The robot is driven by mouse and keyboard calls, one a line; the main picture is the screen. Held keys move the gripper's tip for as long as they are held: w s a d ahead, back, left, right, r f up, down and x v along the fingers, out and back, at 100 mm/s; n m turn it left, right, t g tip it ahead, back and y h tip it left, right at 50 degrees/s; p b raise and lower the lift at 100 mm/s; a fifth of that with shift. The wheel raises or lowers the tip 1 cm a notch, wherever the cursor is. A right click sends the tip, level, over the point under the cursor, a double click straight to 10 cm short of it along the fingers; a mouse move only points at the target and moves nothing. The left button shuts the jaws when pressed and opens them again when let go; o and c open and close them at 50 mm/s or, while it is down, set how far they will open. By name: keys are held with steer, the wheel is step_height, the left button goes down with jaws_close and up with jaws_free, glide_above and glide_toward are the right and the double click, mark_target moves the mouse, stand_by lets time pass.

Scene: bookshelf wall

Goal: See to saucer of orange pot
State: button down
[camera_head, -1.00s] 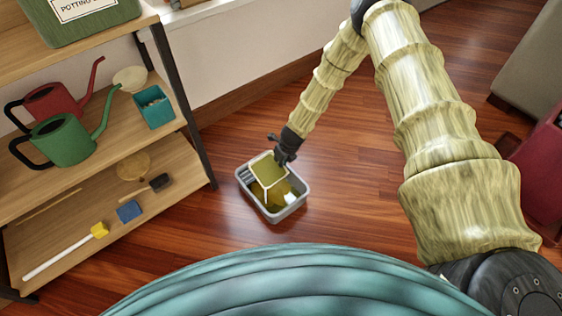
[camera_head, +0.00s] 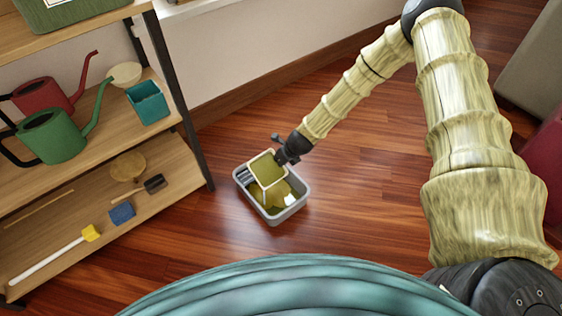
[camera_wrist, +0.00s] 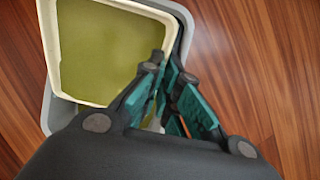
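A square saucer (camera_head: 267,167) with a cream rim and a flat olive-green inside is at the grey tub, over its back left part. In the wrist view the saucer (camera_wrist: 105,50) fills the upper left, with the tub's rim (camera_wrist: 33,100) around it. My gripper (camera_head: 284,157) is at the saucer's right edge. In the wrist view my gripper (camera_wrist: 165,68) has its teal-padded fingers closed together on that edge. I cannot tell whether the saucer touches the tub. No orange pot is in view.
The grey tub (camera_head: 272,218) stands on the wood floor and holds yellowish-green liquid. A shelf unit (camera_head: 185,110) at left bears red (camera_head: 45,90) and green (camera_head: 52,137) watering cans, a teal pot (camera_head: 148,103) and small tools. Floor right of the tub is clear.

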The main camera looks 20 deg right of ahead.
steer(key=shift+s+d+r+t+y+b, duration=0.1)
steer(key=shift+s+r+t+y+b, duration=0.45)
steer(key=shift+b, duration=1.55)
steer(key=shift+s+d+f+t+b, duration=0.15)
steer(key=shift+t+b, duration=0.85)
steer(key=shift+b, duration=1.1)
steer(key=shift+s+d+r+t+y+b, duration=0.1)
steer(key=shift+s+r+t+y+b, duration=0.45)
steer(key=shift+b, duration=1.55)
steer(key=shift+s+d+t+b, duration=0.1)
steer(key=shift+t+b, duration=0.5)
steer(key=shift+b, duration=0.85)
steer(key=shift+s+d+t+b, duration=0.1)
steer(key=shift+t+b, duration=0.5)
steer(key=shift+b, duration=0.85)
steer(key=shift+s+d+t+b, duration=0.1)
steer(key=shift+s+t+b, duration=0.1)
steer(key=shift+t+b, duration=0.15)
steer(key=shift+s+r+t+y, duration=0.2)
steer(key=shift+r+t+y, duration=0.1)
steer(key=shift+t+y, duration=0.15)
steer(key=r+p, duration=0.1)
steer(key=p, duration=0.1)
steer(key=shift+p, duration=0.4)
steer(key=p, duration=0.1)
steer(key=g+p, duration=0.1)
steer(key=shift+w+r+h+p, duration=0.1)
steer(key=shift+r+h+p, duration=0.15)
steer(key=shift+p, duration=0.1)
